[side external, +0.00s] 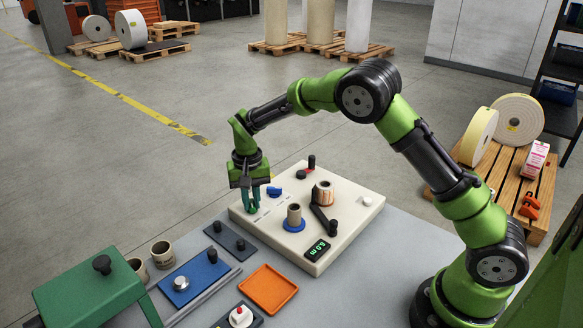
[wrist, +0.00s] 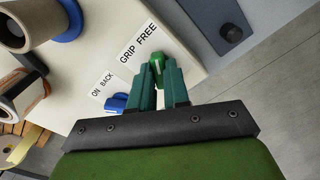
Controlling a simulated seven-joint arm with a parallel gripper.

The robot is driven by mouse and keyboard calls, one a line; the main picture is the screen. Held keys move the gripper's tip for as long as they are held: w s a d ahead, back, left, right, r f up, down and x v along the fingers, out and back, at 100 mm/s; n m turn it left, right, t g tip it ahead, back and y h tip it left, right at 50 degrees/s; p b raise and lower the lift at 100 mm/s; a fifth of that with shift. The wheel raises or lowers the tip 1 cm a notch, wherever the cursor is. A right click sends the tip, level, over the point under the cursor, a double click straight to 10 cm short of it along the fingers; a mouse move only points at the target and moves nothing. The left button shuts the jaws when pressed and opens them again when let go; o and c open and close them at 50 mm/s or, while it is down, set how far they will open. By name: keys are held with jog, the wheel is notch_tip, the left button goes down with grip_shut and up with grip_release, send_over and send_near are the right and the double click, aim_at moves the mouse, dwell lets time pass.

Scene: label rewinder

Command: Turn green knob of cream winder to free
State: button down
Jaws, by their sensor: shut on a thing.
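The cream winder (side external: 350,213) stands on the grey table with its top panel facing up. Its green knob (wrist: 158,60) sits near the panel's edge, beside the printed words GRIP and FREE (wrist: 138,42). My gripper (side external: 250,205) points down at the winder's left corner. In the wrist view its teal fingers (wrist: 160,72) are shut on the green knob, one on each side. The fingers hide part of the knob, and I cannot tell clearly which word it points to.
A blue knob (wrist: 115,103) marked ON and BACK is close beside my fingers; it also shows in the side view (side external: 274,191). A blue-based spindle (side external: 294,217), a dark crank arm (side external: 324,218) and a display (side external: 317,250) stand further right. An orange tray (side external: 268,289) lies in front.

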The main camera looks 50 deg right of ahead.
aim_at(251, 202)
jog(key=shift+r, duration=0.1)
dwell(0.3)
jog(key=c, duration=1.1)
grip_release()
notch_tip(251, 202, up, 17)
jog(key=shift+w, duration=0.1)
jog(key=s+d+r+n+t+y, duration=0.1)
jog(key=s+t, duration=0.2)
jog(key=s, duration=1)
jog(key=s+r+n+t+y, duration=0.1)
jog(key=s+t, duration=0.3)
jog(key=s, duration=1)
jog(key=shift+d+r+n, duration=0.25)
jog(key=shift+d+n, duration=0.1)
jog(key=shift+n, duration=0.15)
